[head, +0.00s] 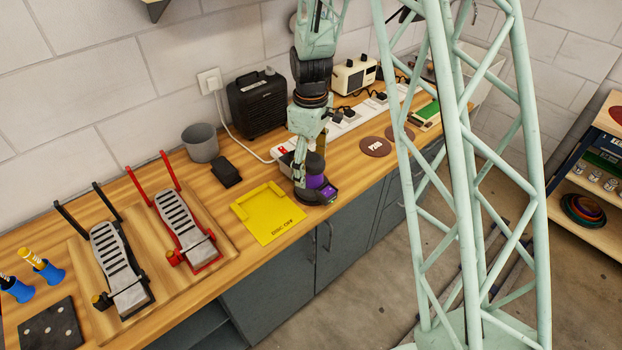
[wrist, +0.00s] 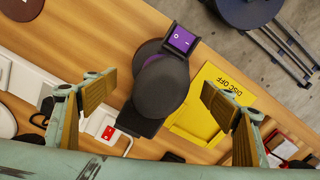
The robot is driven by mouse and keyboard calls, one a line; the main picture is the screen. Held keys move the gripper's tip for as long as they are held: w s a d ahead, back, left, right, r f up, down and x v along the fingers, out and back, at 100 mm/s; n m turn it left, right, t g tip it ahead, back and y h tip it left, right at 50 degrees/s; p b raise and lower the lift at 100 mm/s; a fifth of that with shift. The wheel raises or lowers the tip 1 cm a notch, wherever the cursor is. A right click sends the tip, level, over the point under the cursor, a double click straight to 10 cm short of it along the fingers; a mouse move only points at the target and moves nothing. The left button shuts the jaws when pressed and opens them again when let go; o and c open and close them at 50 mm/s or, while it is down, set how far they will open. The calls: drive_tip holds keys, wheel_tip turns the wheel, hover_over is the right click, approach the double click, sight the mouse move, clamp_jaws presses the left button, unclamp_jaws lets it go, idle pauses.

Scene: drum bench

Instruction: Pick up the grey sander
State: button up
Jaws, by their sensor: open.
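The grey sander (head: 319,192) stands on the wooden bench, partly hidden by my gripper in the head view. In the wrist view the sander (wrist: 163,82) shows a dark round body, a wider disc beneath it and a purple switch panel at its upper right. My gripper (wrist: 158,100) is open, with one finger left of the sander's body and the other to its right. The fingers look apart from it; their exact height above it is hard to tell. In the head view my gripper (head: 303,166) is over the sander, pointing down.
A yellow mat (head: 268,213) marked "DISC OFF" lies left of the sander. A white power strip (head: 345,123) runs behind it, near a black speaker-like box (head: 257,105). A grey cup (head: 200,142) and two pedals (head: 120,268) are farther left. Round brown discs (head: 375,147) lie to the right.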

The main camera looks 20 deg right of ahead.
drive_tip(key=shift+f, duration=0.1)
drive_tip(key=shift+f, duration=2.5)
drive_tip(key=shift+c, duration=0.4)
drive_tip(key=c, duration=1.1)
drive_tip(key=shift+o, duration=0.2)
drive_tip(key=shift+r, duration=0.15)
drive_tip(key=shift+r, duration=1.75)
drive_tip(key=s+d+r+b, duration=0.1)
drive_tip(key=s, duration=1.5)
drive_tip(key=shift+r, duration=0.15)
drive_tip(key=shift+d, duration=0.1)
